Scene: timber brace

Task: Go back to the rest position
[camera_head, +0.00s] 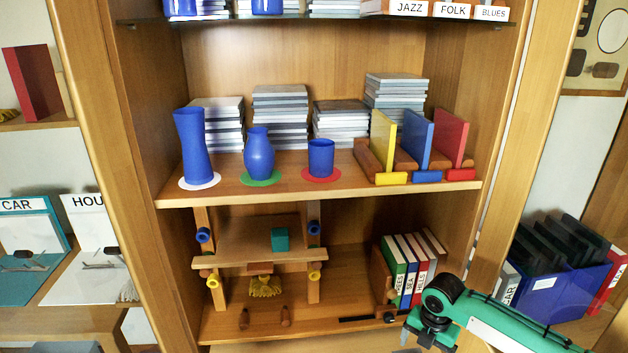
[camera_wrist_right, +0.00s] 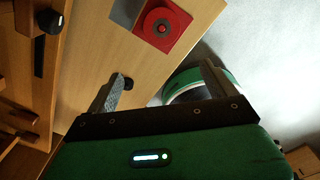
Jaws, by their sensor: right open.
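My right arm enters the head view from the lower right, in front of the cabinet's lower right. Its green and black wrist (camera_head: 437,308) shows there, but its fingertips cannot be made out. In the right wrist view my right gripper (camera_wrist_right: 161,86) has its two grey fingers wide apart with nothing held between them. A wooden surface with a red square plate and round red knob (camera_wrist_right: 162,28) lies beyond the fingers. A green-rimmed round thing (camera_wrist_right: 200,85) is partly hidden behind the right finger. My left gripper is in neither view.
The timber frame (camera_head: 260,250) in the lower bay has a board, a teal cube (camera_head: 280,239) and blue and yellow pegs. Labelled books (camera_head: 410,268) stand right of it. Blue vases (camera_head: 193,145) and a cup line the shelf above. A blue bin (camera_head: 565,290) is at right.

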